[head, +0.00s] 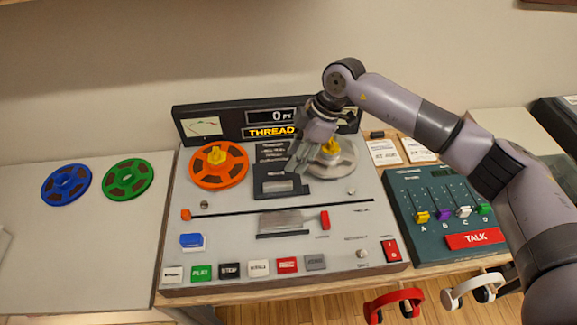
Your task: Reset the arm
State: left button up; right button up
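A tape machine (347,260) stands in the middle of the desk, its display reading "0 PT" and "THREAD". An orange reel (219,166) with a yellow hub knob sits on its left side. A clear or grey reel (343,163) with a yellow hub knob sits on its right side, partly hidden by my arm. My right gripper (302,160) hangs above the upper middle of the machine, just left of the grey reel. Its fingers point down; whether they touch anything or are parted is not clear. My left gripper is not in view.
A blue reel (66,185) and a green reel (128,179) lie on the left desk. A mixer panel (428,195) with sliders and a red TALK button stands at the right. Red headphones (394,303) and white headphones (472,289) hang below the front edge.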

jog(key=shift+d+r, duration=0.2)
jog(key=shift+r, duration=0.35)
